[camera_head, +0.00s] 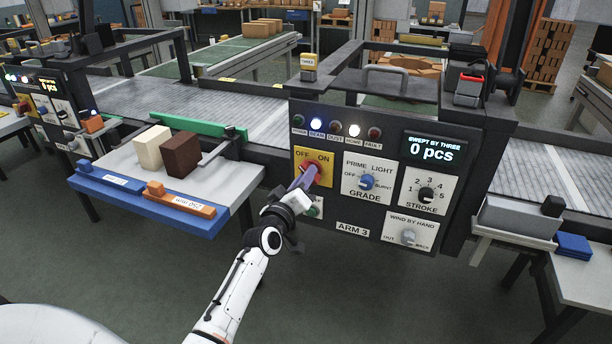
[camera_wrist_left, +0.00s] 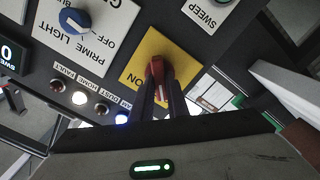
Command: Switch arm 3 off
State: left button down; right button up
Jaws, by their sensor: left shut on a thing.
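The black ARM 3 control panel (camera_head: 330,228) faces me in the head view. Its yellow OFF/ON plate (camera_head: 327,181) carries a red rotary switch (camera_head: 311,167). In the wrist view the switch (camera_wrist_left: 158,68) sits on the yellow plate (camera_wrist_left: 145,50), with ON readable beside it. My left gripper (camera_head: 304,178) reaches up from below and is shut on the red switch. Its two dark fingers (camera_wrist_left: 161,95) straddle the knob in the wrist view. The fingers partly cover the knob, so I cannot tell its exact setting. My right gripper is not in view.
The lamps labelled BEAM (camera_head: 316,124) and HOME (camera_head: 354,130) are lit. The display (camera_head: 433,149) reads 0 pcs. A GRADE knob (camera_head: 366,181) and STROKE knob (camera_head: 427,193) sit to the right. A side table (camera_head: 226,176) with cream and brown bricks stands left.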

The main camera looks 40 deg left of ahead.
pick_arm(q)
jog(key=shift+n, duration=0.3)
jog(key=c, duration=1.7)
grip_release()
jog(key=v, duration=1)
jog(key=shift+s, duration=0.1)
jog(key=s+d+f+m+g+h, duration=0.4)
jog(key=s+d+f+m, duration=0.45)
jog(key=d+f, duration=0.5)
jog(key=s+d+f+m+g, duration=0.1)
jog(key=s+d+f, duration=0.1)
jog(key=s, duration=0.3)
jog(key=s+d+f+m+g+h, duration=0.1)
jog(key=s+d+f+m+g, duration=0.1)
jog(key=s+f, duration=0.3)
jog(key=s+d+f+m+g+h, duration=0.1)
jog(key=s+d+f+m+g, duration=0.1)
jog(key=s+d+f, duration=0.2)
jog(key=shift+s+f+m, duration=0.1)
jog(key=shift+s+m, duration=0.05)
jog(key=shift+s, duration=0.7)
jog(key=shift+s+f+m, duration=0.1)
jog(key=shift+s+f, duration=0.05)
jog(key=shift+s, duration=0.65)
